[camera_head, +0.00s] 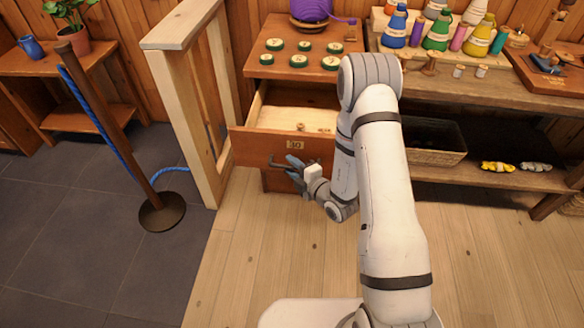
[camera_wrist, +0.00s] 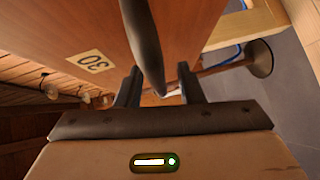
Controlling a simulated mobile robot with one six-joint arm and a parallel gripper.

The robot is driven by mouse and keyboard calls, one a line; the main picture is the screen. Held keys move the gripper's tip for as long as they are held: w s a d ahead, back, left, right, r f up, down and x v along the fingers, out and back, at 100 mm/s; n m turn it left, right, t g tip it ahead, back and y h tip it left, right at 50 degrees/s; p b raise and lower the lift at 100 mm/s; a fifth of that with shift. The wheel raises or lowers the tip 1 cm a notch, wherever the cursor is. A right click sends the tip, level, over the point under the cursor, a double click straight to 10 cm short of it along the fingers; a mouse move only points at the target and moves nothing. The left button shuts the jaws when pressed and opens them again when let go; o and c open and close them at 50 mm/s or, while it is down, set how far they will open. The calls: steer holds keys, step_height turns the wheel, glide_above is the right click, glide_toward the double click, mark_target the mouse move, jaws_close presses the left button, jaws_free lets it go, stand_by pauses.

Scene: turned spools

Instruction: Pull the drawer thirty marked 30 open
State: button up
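The drawer marked 30 (camera_head: 258,148) stands pulled out of the wooden cabinet in the head view, its inside and a few small spools showing. Its front with the pale "30" plate (camera_wrist: 94,61) fills the upper left of the wrist view. The dark bar handle (camera_wrist: 144,40) reaches down between the two fingers of my gripper (camera_wrist: 158,87). The fingers stand apart, with a gap visible beside the bar, so my gripper looks open around the handle. In the head view my gripper (camera_head: 291,163) is at the drawer front, and the fingertips are too small to judge there.
A pale wooden post frame (camera_head: 190,110) stands close left of the drawer. A rope post (camera_head: 115,130) is further left. Green-lidded pots (camera_head: 298,61) sit on the cabinet top. A basket (camera_head: 436,142) and yarn lie on the shelf at right. The floor in front is clear.

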steer(key=shift+s, duration=0.1)
steer(key=v, duration=0.7)
steer(key=shift+s+d, duration=0.2)
steer(key=shift+d, duration=0.1)
